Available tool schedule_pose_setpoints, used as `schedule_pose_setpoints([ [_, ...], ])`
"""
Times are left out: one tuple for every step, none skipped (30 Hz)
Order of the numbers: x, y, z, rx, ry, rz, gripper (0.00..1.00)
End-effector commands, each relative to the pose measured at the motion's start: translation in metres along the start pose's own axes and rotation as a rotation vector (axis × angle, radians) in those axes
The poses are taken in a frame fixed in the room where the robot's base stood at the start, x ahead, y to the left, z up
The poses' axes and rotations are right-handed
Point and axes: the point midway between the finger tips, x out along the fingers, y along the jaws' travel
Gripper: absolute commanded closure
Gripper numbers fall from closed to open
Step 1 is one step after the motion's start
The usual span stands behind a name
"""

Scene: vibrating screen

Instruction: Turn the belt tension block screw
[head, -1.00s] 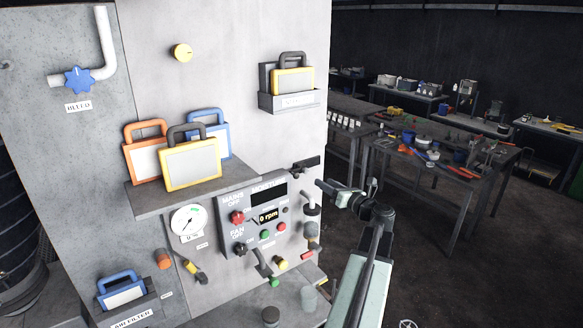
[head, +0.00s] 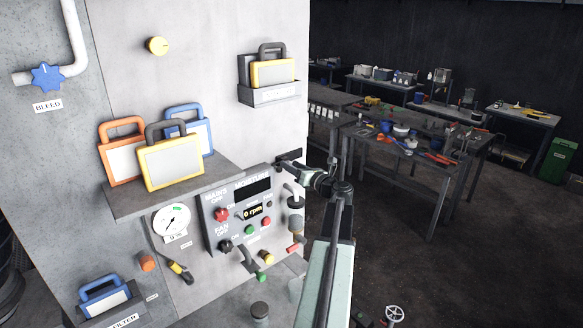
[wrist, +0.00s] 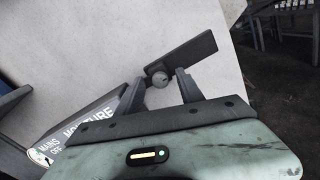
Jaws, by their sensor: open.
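A dark flat block (wrist: 188,56) is fixed on the pale panel, with a small round grey screw head (wrist: 158,77) at its lower left end in the wrist view. My gripper (wrist: 160,79) is open, with one finger on each side of the screw head; I cannot tell whether either finger touches it. In the head view the block (head: 289,155) shows at the panel's right edge above the control box. My gripper (head: 286,166) is right at it there and hides the screw.
The control box (head: 237,208) with knobs, buttons and an rpm display sits just below left of my gripper. A shelf (head: 175,190) holds several framed filters further left. Workbenches (head: 440,150) stand far right, with open floor before them.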

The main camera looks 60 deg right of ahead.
Motion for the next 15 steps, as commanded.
schedule_pose_setpoints([
  [-0.0002, 0.0001, 0.0000, 0.000, 0.000, 0.000, 0.55],
  [-0.0002, 0.0002, -0.0001, 0.000, 0.000, 0.000, 0.55],
  [-0.0002, 0.0002, -0.0001, 0.000, 0.000, 0.000, 0.61],
  [-0.0002, 0.0002, -0.0001, 0.000, 0.000, 0.000, 0.69],
  [-0.0002, 0.0003, -0.0001, 0.000, 0.000, 0.000, 0.78],
  [-0.0002, 0.0003, -0.0001, 0.000, 0.000, 0.000, 0.89],
  [-0.0002, 0.0003, -0.0001, 0.000, 0.000, 0.000, 0.97],
  [-0.0001, 0.0004, -0.0001, 0.000, 0.000, 0.000, 1.00],
  [-0.0001, 0.0004, -0.0001, 0.000, 0.000, 0.000, 1.00],
  [-0.0001, 0.0005, -0.0002, 0.000, 0.000, 0.000, 1.00],
  [-0.0001, 0.0005, -0.0002, 0.000, 0.000, 0.000, 1.00],
  [0.0000, 0.0005, -0.0002, -0.001, 0.000, 0.001, 1.00],
  [0.0000, 0.0006, -0.0002, -0.003, 0.000, 0.001, 1.00],
  [0.0000, 0.0006, -0.0003, -0.006, 0.000, 0.001, 1.00],
  [0.0001, 0.0007, -0.0003, -0.011, 0.000, 0.001, 1.00],
])
